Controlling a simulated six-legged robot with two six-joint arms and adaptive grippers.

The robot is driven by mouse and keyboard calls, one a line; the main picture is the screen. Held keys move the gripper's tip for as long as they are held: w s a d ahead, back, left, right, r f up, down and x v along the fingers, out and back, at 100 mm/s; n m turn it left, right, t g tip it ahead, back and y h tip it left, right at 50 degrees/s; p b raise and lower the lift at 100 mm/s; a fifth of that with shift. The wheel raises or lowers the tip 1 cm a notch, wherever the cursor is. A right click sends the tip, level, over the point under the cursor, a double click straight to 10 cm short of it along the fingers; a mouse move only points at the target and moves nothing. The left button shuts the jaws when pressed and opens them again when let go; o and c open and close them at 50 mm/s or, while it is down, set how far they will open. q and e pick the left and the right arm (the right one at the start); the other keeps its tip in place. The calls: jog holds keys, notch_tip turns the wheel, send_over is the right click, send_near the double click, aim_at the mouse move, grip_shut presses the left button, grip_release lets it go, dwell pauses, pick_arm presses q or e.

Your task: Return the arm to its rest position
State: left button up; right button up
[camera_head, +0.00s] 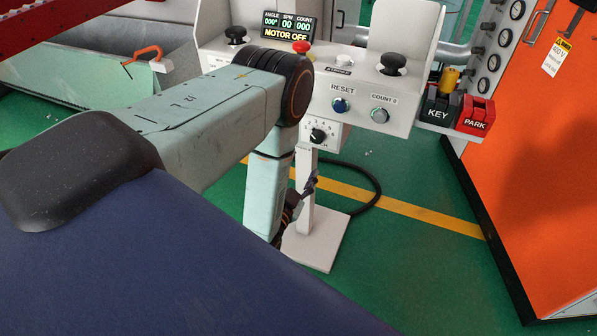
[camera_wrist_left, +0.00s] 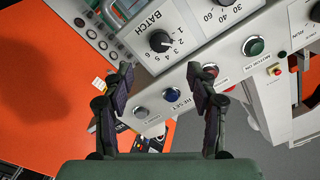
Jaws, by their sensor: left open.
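My left arm comes in from the left in the camera_head view, bends at a black joint and hangs down in front of the control stand (camera_head: 345,83). My left gripper (camera_head: 311,184) is at its lower end, mostly hidden behind the forearm, near the stand's white post. In the left wrist view the two dark fingers of my left gripper (camera_wrist_left: 160,76) are spread apart with nothing between them. The control panel (camera_wrist_left: 195,70) with its BATCH dial (camera_wrist_left: 160,41) and RESET button (camera_wrist_left: 172,96) shows beyond them. My right gripper is not in view.
The control stand's black side buttons (camera_head: 392,63) and red button (camera_head: 301,47) stick up near my arm. An orange cabinet (camera_head: 535,130) stands at the right, with KEY (camera_head: 437,110) and PARK (camera_head: 475,115) holders beside it. Green floor lies open below.

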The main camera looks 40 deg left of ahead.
pick_arm(q)
jog(key=shift+s+d, duration=0.2)
jog(key=shift+s, duration=0.45)
jog(key=s+d+f+n+g+h, duration=0.3)
jog(key=s+d+f+n+g, duration=0.15)
jog(key=s+f+g, duration=0.7)
jog(key=s+d+r+g+h, duration=0.1)
jog(key=s+d+g, duration=0.1)
jog(key=s, duration=0.6)
jog(key=s+d+r+g+h+p, duration=0.1)
jog(key=s+d+r+g, duration=0.1)
jog(key=s, duration=0.7)
jog(key=shift+d+r+g, duration=0.3)
jog(key=shift+d+g, duration=0.5)
jog(key=shift+g, duration=0.35)
jog(key=shift+s, duration=0.15)
